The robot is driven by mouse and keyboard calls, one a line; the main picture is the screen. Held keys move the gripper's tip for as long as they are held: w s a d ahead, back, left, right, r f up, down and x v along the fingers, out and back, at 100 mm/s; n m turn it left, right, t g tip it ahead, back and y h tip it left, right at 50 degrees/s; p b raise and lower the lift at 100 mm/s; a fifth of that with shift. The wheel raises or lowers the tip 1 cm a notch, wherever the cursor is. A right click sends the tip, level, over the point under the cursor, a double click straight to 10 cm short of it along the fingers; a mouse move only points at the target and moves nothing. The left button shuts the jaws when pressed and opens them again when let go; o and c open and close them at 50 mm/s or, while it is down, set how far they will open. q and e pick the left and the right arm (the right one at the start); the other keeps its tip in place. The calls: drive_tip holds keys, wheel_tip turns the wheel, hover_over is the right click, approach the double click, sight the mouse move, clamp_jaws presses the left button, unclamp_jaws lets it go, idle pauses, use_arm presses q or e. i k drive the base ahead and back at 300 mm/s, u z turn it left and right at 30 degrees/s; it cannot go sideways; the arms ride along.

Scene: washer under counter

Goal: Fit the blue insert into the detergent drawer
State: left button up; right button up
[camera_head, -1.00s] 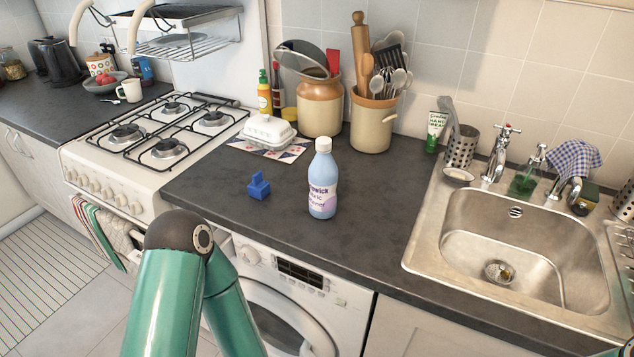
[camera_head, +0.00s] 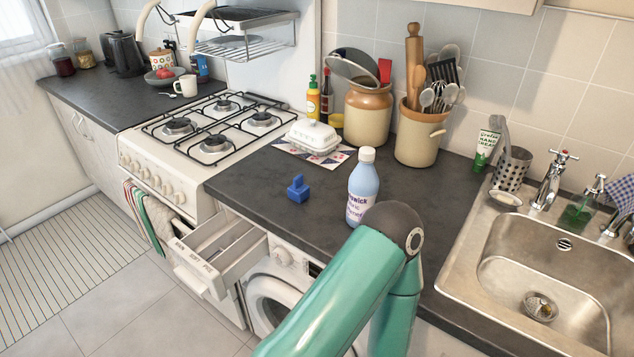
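The blue insert (camera_head: 298,190), a small block with an upright tab, stands on the dark worktop (camera_head: 262,187) left of the blue bottle. The detergent drawer (camera_head: 210,262) is pulled out at the upper left of the washing machine (camera_head: 270,300), below the worktop's front edge. It is open at the top, and its inside shows in part, with a divider. One of my green arms rises at the bottom centre, its joint in front of the worktop edge. Neither gripper is in view.
A fabric softener bottle (camera_head: 362,188) stands close right of the insert, just behind my arm's joint. A butter dish (camera_head: 312,137) lies behind it and the gas stove (camera_head: 205,150) is to the left. The sink (camera_head: 535,270) is at right. The worktop around the insert is clear.

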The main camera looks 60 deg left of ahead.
sight(214, 256)
drive_tip(key=u, duration=0.25)
drive_tip(key=k, duration=1.45)
drive_tip(key=z, duration=2.1)
drive_tip(key=i, duration=0.1)
drive_tip(key=u, duration=3.8)
drive_tip(key=i, duration=0.8)
